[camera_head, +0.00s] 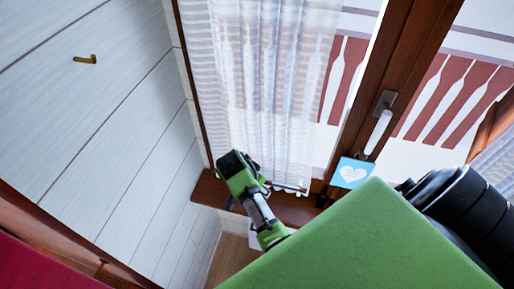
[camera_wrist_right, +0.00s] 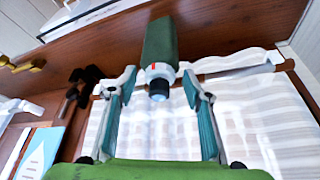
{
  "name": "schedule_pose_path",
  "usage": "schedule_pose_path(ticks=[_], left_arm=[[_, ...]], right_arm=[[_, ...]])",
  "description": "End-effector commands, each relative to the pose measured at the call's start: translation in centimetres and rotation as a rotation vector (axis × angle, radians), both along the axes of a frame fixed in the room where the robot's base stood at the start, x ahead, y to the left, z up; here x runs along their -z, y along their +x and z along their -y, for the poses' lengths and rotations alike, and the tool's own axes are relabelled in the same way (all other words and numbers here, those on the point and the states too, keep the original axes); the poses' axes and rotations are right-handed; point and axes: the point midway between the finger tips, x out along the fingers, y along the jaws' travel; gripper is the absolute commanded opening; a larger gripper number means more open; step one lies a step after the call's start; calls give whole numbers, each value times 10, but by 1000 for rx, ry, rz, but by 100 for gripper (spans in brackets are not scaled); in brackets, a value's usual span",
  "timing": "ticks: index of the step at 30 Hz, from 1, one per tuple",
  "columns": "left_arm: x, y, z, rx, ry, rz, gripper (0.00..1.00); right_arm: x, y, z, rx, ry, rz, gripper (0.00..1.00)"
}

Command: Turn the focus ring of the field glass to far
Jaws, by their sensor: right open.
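The field glass (camera_wrist_right: 159,42) shows in the right wrist view as a dark green body on the brown sill. Its near end has a grey and black focus ring (camera_wrist_right: 160,74) with a red mark, then a pale blue lens facing me. My right gripper (camera_wrist_right: 158,84) is open, one finger on each side of the ring end, with visible gaps. Contact with the ring is not visible. I cannot read any far mark. In the head view I cannot make out the field glass; a green, black and grey arm end is by the sill. My left gripper is not in view.
A sheer white curtain (camera_head: 270,85) hangs by the sill (camera_head: 297,207). A brass hook (camera_head: 85,59) is on the white plank wall. My large green arm part covers the lower right.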

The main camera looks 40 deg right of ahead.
Motion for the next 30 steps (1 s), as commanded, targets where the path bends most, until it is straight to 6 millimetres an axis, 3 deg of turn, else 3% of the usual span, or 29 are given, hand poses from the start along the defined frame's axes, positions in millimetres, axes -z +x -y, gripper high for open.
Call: schedule_pose_path(ticks=[1,5,17,30], left_arm=[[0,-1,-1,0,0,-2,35],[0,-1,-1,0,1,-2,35],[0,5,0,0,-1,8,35],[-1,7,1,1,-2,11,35]], right_arm=[[0,0,0,0,0,0,40],[0,0,0,0,0,0,7],[0,0,1,-41,-1,1,7],[0,-5,4,-362,-2,-1,7]])
